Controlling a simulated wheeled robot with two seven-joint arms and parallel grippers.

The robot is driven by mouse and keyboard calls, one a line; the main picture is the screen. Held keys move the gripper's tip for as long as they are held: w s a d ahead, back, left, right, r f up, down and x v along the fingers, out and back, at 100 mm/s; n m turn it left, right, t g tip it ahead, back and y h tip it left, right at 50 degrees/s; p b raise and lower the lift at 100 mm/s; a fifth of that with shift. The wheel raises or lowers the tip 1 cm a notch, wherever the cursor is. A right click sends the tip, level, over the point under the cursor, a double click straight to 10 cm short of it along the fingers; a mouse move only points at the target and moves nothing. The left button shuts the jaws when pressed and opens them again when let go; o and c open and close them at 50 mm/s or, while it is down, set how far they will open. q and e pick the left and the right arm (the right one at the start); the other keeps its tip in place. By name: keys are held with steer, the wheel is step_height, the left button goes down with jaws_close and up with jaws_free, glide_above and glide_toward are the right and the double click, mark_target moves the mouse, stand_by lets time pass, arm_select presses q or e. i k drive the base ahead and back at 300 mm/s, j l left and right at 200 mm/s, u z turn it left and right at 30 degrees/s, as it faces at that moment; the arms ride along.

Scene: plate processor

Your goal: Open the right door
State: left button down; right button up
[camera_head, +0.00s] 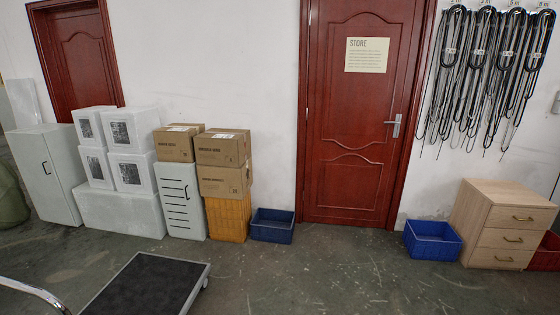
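The right door (352,140) is a red-brown panelled door in a matching frame, right of the middle of the head view. It looks shut. A silver lever handle (395,125) sits on its right side, and a paper sign reading "STORE" (367,55) is fixed to its upper part. Another red door (82,60) stands at the far left, its lower part hidden behind white boxes. Neither of my grippers is in view.
A blue bin (272,226) stands left of the right door and another blue bin (432,241) right of it, beside a wooden drawer cabinet (506,225). A dark platform (146,286) lies at the lower left. The floor before the door is clear.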

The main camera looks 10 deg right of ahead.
mark_target(363, 54)
steer(key=i+l+z, duration=0.75)
steer(key=i, duration=0.15)
steer(key=i+l+z, duration=0.1)
steer(key=i+z, duration=0.3)
steer(key=i, duration=0.1)
